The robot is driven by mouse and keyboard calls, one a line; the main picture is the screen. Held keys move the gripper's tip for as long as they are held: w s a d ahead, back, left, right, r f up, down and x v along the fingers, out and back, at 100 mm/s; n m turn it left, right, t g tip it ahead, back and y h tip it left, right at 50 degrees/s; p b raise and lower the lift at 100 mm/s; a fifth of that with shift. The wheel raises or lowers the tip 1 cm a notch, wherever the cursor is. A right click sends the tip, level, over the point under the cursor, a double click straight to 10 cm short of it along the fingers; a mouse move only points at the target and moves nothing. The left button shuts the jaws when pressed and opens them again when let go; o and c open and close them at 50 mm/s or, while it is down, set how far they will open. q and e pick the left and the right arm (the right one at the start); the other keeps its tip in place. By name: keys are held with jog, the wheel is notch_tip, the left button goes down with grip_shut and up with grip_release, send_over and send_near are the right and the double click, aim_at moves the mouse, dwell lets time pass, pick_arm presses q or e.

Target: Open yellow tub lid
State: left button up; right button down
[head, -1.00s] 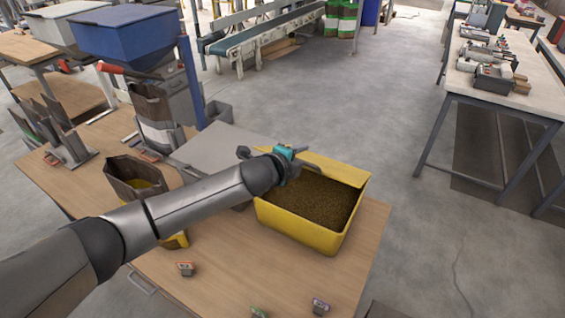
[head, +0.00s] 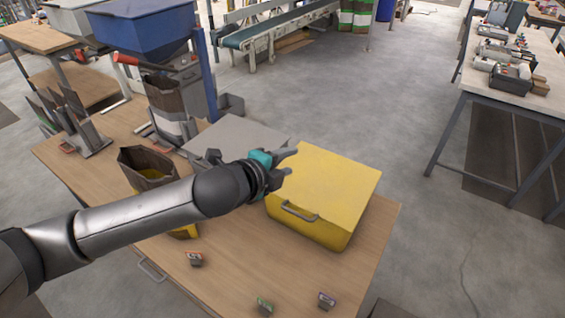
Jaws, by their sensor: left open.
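The yellow tub (head: 310,231) stands on the right part of the wooden table. Its flat yellow lid (head: 326,184) lies down over the top and hides the inside. A grey bar handle (head: 299,212) is at the lid's front edge. My left gripper (head: 287,163) is open at the tub's left back corner, beside the lid and away from the handle. It holds nothing that I can see; whether its fingers touch the lid I cannot tell. My right gripper is not in view.
An open brown bag (head: 146,160) with yellow inside is behind my left forearm. A blue hopper (head: 143,35) stands at the back left. Small tagged blocks (head: 265,306) lie near the table's front edge. A grey plate (head: 232,138) lies behind the gripper.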

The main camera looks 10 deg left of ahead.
pick_arm(q)
jog(key=shift+v, duration=0.75)
jog(key=shift+f, duration=0.1)
